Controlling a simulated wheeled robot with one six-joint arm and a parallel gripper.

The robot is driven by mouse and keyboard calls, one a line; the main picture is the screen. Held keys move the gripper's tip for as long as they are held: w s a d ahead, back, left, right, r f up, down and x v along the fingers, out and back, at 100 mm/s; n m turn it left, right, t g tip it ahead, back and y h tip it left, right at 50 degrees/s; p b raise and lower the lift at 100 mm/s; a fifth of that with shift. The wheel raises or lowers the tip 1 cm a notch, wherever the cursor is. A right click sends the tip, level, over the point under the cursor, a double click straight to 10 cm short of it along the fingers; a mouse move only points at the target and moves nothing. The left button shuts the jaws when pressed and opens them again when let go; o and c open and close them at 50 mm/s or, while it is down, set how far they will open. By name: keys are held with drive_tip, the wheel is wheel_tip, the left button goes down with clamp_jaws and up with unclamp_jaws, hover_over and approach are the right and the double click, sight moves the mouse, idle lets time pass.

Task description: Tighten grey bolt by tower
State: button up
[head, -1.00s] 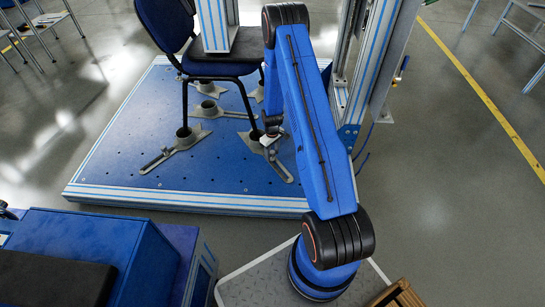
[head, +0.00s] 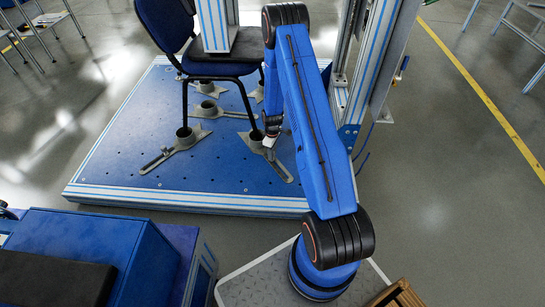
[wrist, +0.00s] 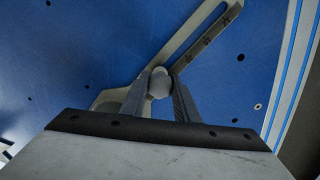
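The grey bolt (wrist: 160,84) has a rounded head and sits on the slotted grey clamp arm (wrist: 205,38) in the wrist view. My gripper (wrist: 159,88) has one finger on each side of the bolt head, and both fingers appear to touch it. In the head view my gripper (head: 270,151) reaches down to the front right clamp (head: 283,172) on the blue platform (head: 225,185). The bolt itself is hidden there behind the gripper. The metal tower (head: 372,70) stands at the platform's right side.
A blue chair (head: 165,25) stands with its legs in grey cup clamps, such as the front left one (head: 172,150). The chair leg is close to my gripper's left. A blue box (head: 85,250) is at lower left. Open floor (head: 450,200) lies to the right.

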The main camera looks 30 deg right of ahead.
drive_tip(key=shift+c, duration=1)
drive_tip(key=shift+m, duration=2)
drive_tip(key=o, duration=1.1)
drive_tip(key=shift+c, duration=0.2)
drive_tip(key=n, duration=0.4)
